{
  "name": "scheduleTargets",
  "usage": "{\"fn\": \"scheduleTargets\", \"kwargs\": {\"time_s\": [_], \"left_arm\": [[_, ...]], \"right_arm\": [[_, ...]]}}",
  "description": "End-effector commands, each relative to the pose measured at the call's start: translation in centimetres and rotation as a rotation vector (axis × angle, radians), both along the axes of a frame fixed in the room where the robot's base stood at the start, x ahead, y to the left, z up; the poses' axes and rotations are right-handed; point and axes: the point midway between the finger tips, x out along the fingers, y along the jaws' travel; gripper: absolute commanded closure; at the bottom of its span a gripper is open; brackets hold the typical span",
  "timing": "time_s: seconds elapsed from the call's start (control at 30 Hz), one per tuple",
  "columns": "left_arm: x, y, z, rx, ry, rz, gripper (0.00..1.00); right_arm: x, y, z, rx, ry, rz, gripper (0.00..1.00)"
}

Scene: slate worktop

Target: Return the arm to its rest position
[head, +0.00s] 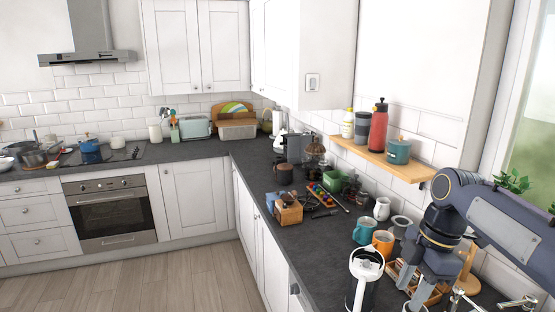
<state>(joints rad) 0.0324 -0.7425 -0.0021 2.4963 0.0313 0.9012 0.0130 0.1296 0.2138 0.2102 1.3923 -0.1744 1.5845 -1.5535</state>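My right arm (505,212) comes in from the right edge and reaches over the right-hand worktop. My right gripper (420,284) points down at the lower right, above a wooden tray (394,270). Its fingertips are near the bottom edge of the picture, and I cannot tell how far apart they are. I see nothing clearly held in it. My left arm and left gripper do not show.
An orange mug (383,243), a teal mug (365,231) and a white-and-black object (365,272) stand close left of the gripper. A wooden shelf (385,160) with a red bottle (378,128) is behind.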

Motion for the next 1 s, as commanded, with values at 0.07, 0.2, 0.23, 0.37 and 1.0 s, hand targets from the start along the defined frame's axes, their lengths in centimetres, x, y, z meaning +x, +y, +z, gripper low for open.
{"fn": "scheduleTargets", "kwargs": {"time_s": [0.07,0.2,0.23,0.37,1.0], "left_arm": [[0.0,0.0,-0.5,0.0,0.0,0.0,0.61],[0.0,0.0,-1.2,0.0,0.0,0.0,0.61],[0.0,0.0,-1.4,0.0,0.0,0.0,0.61],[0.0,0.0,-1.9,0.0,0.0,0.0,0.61],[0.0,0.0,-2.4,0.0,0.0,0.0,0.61]], "right_arm": [[-3.2,0.2,-0.3,0.0,-0.022,-0.208,0.62],[-9.1,1.0,-2.3,0.068,-0.046,-0.677,0.62],[-10.4,1.2,-3.0,0.093,-0.046,-0.778,0.62],[-15.1,2.4,-6.4,0.232,-0.022,-1.191,0.62],[-20.1,4.7,-11.9,0.489,0.096,-1.71,0.62]]}}
